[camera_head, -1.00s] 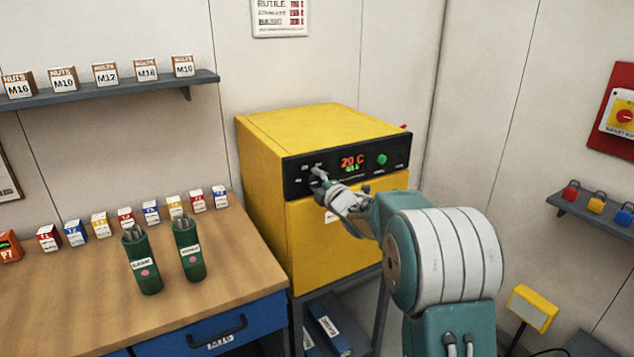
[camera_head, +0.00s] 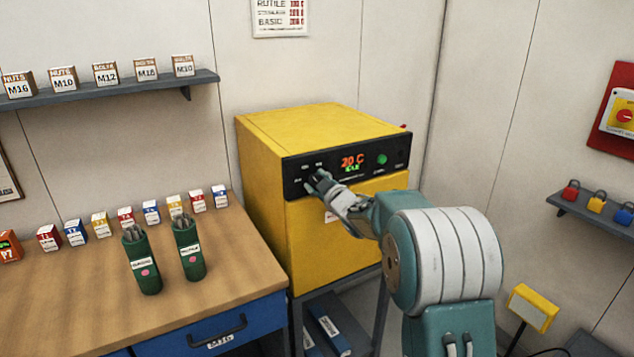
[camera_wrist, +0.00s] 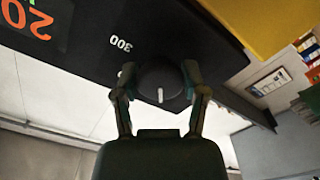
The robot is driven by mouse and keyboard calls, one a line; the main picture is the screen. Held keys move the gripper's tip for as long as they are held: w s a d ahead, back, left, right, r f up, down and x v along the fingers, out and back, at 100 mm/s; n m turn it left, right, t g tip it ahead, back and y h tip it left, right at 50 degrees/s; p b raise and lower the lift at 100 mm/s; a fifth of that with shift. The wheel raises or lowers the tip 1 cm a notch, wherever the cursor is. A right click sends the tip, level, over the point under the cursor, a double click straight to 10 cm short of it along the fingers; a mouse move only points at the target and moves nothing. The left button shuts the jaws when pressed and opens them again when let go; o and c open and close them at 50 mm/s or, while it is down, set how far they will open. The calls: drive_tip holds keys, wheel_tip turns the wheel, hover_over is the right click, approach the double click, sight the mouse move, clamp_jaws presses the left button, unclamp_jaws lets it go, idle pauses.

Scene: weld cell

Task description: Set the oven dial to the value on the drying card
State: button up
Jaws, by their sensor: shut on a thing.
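The yellow oven (camera_head: 300,135) stands right of the bench, with a black control panel on its front. Its display (camera_head: 352,161) reads 20 C in red, with a green line below. My gripper (camera_head: 318,181) is at the left part of the panel. In the wrist view, my gripper (camera_wrist: 160,92) has one finger on each side of the round black dial (camera_wrist: 158,75) and is shut on it. A white pointer mark shows on the dial, and a 300 mark is beside it. The drying card (camera_head: 281,17) is on the back wall, listing RUTILE and BASIC rows; its values are too small to read surely.
Two green electrode holders (camera_head: 142,262) stand on the wooden bench (camera_head: 80,300), with several small boxes behind them. A shelf (camera_head: 110,86) of labelled boxes is above. A padlock shelf (camera_head: 597,214) is at the right. My arm covers part of the oven front.

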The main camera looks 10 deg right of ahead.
drive_tip(key=m, duration=0.6)
drive_tip(key=shift+a+f, duration=0.1)
drive_tip(key=m, duration=0.7)
idle(0.4)
drive_tip(key=o, duration=1.2)
drive_tip(key=shift+w, duration=0.1)
drive_tip(key=shift+c, duration=0.2)
drive_tip(key=v, duration=1.2)
